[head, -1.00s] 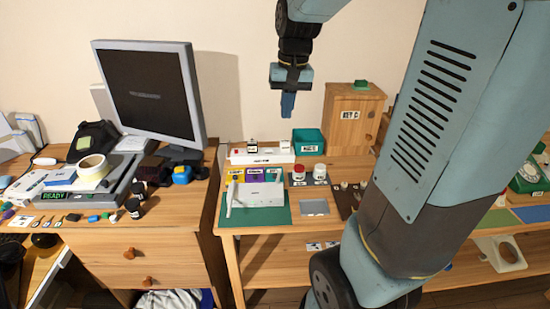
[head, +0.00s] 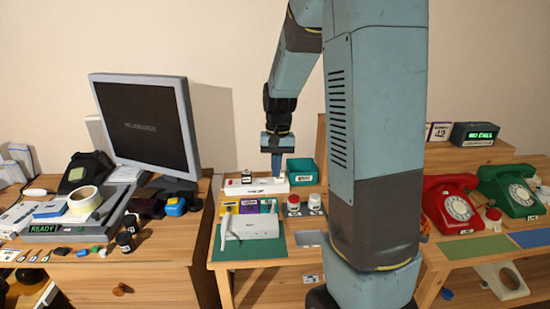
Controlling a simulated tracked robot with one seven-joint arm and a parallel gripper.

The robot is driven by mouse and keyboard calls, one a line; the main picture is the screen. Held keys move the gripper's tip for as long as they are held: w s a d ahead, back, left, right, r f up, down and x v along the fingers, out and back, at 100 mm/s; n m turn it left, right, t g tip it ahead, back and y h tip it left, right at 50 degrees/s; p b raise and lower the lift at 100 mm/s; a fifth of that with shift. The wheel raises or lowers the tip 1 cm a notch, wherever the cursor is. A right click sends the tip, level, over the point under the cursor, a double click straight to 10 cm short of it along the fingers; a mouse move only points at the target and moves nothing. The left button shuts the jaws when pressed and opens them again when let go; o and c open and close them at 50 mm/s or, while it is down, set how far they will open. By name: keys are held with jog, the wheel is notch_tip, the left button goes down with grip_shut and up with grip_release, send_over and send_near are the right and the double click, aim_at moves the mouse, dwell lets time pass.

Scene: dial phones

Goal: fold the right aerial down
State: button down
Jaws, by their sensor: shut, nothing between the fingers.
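A white router box (head: 252,228) stands on a green mat (head: 228,252) on the middle table. Its left aerial (head: 226,227) stands up with a slight tilt at the left end. The right aerial (head: 273,206) is small and thin in this view, and seems to point up at the right end. My gripper (head: 276,174) points down, shut and empty. In the picture it is above the router's right end, in front of the white strip behind; I cannot tell its exact depth.
A white power strip (head: 240,187) and a teal bin (head: 301,171) stand behind the router. A red phone (head: 453,204) and green phone (head: 512,190) sit farther right. My arm hides the table's right part.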

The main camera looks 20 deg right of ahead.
aim_at(273, 208)
jog(key=f, duration=0.1)
jog(key=s+a+f, duration=0.1)
jog(key=f, duration=0.1)
jog(key=s+f, duration=0.1)
jog(key=f, duration=0.1)
jog(key=shift+s+a+f, duration=0.1)
jog(key=shift+s+a, duration=0.05)
jog(key=shift+a, duration=0.05)
jog(key=shift+s+a+f, duration=0.2)
jog(key=shift+s+f, duration=0.15)
